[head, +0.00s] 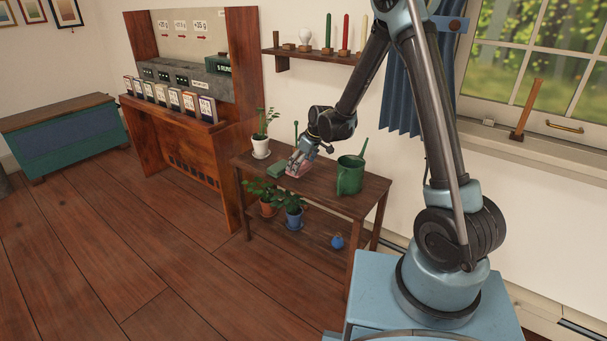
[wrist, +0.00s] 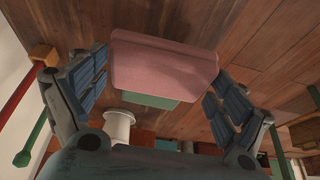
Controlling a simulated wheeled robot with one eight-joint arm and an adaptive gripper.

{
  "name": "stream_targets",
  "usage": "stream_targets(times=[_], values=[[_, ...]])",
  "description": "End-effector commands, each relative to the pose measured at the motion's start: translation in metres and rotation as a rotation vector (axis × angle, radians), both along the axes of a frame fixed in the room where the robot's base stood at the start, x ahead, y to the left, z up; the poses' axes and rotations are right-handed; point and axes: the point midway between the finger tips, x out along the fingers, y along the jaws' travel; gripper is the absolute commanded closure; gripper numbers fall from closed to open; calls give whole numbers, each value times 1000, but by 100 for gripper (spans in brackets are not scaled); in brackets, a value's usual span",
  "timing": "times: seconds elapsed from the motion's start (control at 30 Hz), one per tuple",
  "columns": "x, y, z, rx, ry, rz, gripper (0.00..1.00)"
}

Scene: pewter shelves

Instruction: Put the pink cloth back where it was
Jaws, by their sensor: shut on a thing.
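The pink cloth (head: 296,171) is at my gripper (head: 300,161), low over the wooden table (head: 330,193), between the white plant pot and the green watering can. In the wrist view the pink cloth (wrist: 163,65) looks like a folded, rounded block between the two fingers of my gripper (wrist: 160,78), which is shut on it. I cannot tell whether the cloth touches the tabletop. A green block (head: 276,167) lies just left of it on the table; it also shows past the cloth's edge in the wrist view (wrist: 150,101).
A white-potted plant (head: 261,147) stands left on the table and a green watering can (head: 350,174) stands right. Potted plants (head: 292,212) and a blue ball-like thing (head: 337,241) are on the lower shelf. A wall shelf (head: 315,55) with candles hangs above.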

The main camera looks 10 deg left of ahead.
Motion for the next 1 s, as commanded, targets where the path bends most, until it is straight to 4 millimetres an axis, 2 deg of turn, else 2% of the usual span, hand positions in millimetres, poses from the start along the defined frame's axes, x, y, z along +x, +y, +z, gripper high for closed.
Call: stream_targets(times=[0.17,0.4,0.77,0.8,0.83,1.0], values=[[0,0,-10,0,0,0,35],[1,0,-36,0,0,-1,35],[1,-2,-40,0,0,-2,35],[1,-2,-40,0,0,-2,5],[1,-2,-40,0,0,-3,0],[1,-2,-40,0,0,-3,0]])
